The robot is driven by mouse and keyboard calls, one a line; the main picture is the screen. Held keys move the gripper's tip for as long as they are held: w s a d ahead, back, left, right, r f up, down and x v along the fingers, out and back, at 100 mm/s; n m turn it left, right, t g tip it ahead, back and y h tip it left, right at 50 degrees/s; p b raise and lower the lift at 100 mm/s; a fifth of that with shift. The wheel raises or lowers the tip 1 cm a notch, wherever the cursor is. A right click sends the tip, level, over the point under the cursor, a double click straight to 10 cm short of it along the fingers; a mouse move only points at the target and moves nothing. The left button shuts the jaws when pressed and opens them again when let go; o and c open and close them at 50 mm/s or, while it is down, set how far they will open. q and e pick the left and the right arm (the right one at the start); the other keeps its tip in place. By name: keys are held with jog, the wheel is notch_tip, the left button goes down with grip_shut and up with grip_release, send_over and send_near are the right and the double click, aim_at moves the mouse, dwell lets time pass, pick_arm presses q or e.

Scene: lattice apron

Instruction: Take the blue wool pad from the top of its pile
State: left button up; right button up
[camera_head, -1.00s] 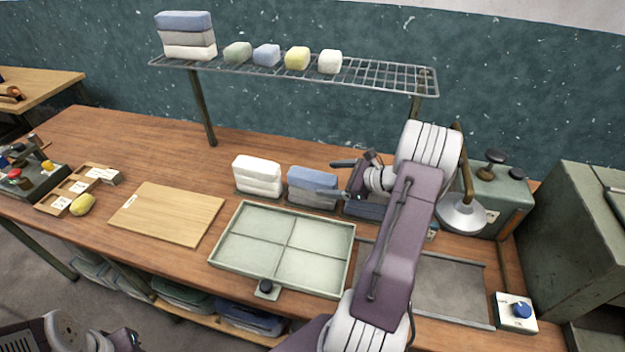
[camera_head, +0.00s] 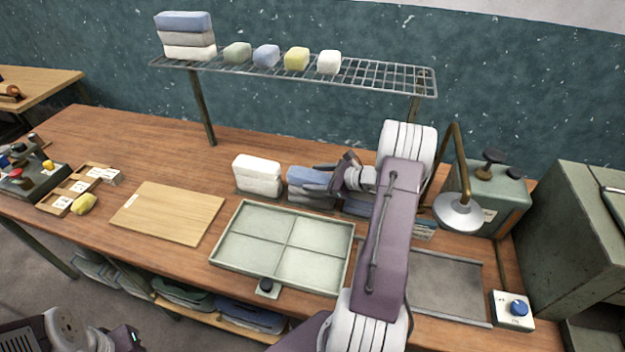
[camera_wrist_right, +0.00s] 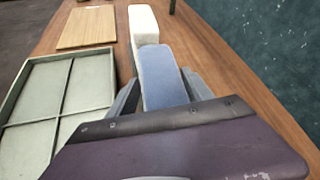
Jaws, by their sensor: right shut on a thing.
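The blue wool pad (camera_head: 308,176) lies on top of a pile with grey pads (camera_head: 313,200) under it, behind the tray on the bench. My right gripper (camera_head: 318,183) is at the pad from the right and is shut on it. In the right wrist view the blue pad (camera_wrist_right: 160,75) sits between the two fingers, which lie along its sides. The lower part of the pile is hidden there. The head view does not clearly show whether the pad is clear of the grey pads. My left gripper (camera_head: 122,343) shows only in part at the bottom left corner.
A pile with white pads (camera_head: 257,173) stands close left of the blue one, and a dark blue pile (camera_head: 357,207) is partly behind my arm. The divided green tray (camera_head: 232,262) lies in front. A lamp (camera_head: 460,210) stands right.

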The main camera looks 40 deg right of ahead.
aim_at(316, 177)
notch_tip(316, 177, up, 10)
dwell(0.4)
